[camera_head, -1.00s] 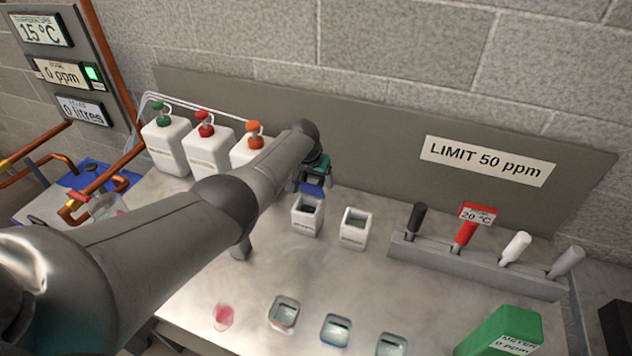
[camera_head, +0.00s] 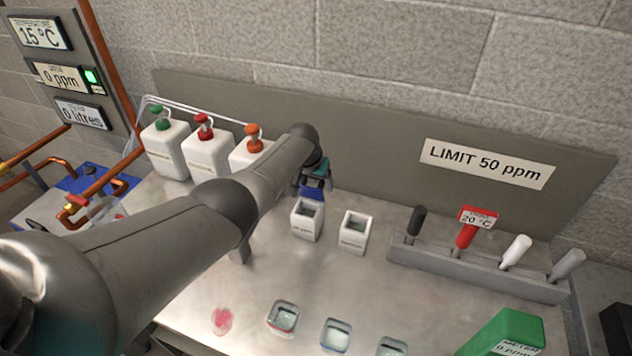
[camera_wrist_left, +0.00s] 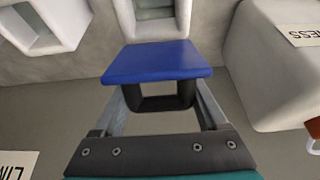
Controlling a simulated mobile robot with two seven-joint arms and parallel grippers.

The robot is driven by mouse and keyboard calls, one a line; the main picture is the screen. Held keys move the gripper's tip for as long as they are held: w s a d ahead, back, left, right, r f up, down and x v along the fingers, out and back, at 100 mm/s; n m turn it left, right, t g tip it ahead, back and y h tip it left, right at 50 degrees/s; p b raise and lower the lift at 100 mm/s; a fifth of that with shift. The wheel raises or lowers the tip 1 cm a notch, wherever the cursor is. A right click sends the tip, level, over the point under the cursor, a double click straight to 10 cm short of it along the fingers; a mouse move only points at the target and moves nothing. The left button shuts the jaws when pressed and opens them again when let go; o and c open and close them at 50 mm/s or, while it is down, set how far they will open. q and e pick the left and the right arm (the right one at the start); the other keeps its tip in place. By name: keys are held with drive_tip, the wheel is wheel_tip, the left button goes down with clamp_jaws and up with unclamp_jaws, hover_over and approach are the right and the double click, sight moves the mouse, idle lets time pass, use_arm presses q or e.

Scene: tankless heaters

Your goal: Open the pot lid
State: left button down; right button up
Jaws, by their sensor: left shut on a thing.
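My left gripper (camera_head: 315,178) is shut on the dark handle (camera_wrist_left: 165,98) of a blue lid (camera_wrist_left: 157,62). The lid also shows in the head view (camera_head: 312,194), at the back edge of a small white square pot (camera_head: 304,227). That pot's mouth is uncovered and dark inside. In the wrist view, the pot (camera_wrist_left: 155,14) lies just beyond the lid. I cannot tell whether the lid touches its rim. My right gripper is not in view.
A second open white pot (camera_head: 354,236) stands just right. White bottles (camera_head: 208,153) with coloured tops stand at the left. A rack with handles (camera_head: 475,268) is at the right. Open cups (camera_head: 283,318) and a green meter (camera_head: 505,333) are in front. The counter's middle is clear.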

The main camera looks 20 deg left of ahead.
use_arm(q)
drive_tip(key=shift+s+d+f, duration=0.15)
drive_tip(key=shift+s+f, duration=0.1)
drive_tip(key=shift+f, duration=0.15)
drive_tip(key=shift+c, duration=1.9)
unclamp_jaws()
drive_tip(key=o, duration=0.4)
drive_tip(key=shift+w, duration=0.3)
drive_tip(key=shift+r, duration=0.15)
drive_tip(key=p+v, duration=0.6)
drive_tip(key=v, duration=0.7)
drive_tip(key=shift+r, duration=0.15)
drive_tip(key=shift+p+v, duration=0.3)
drive_tip(key=shift+v, duration=0.7)
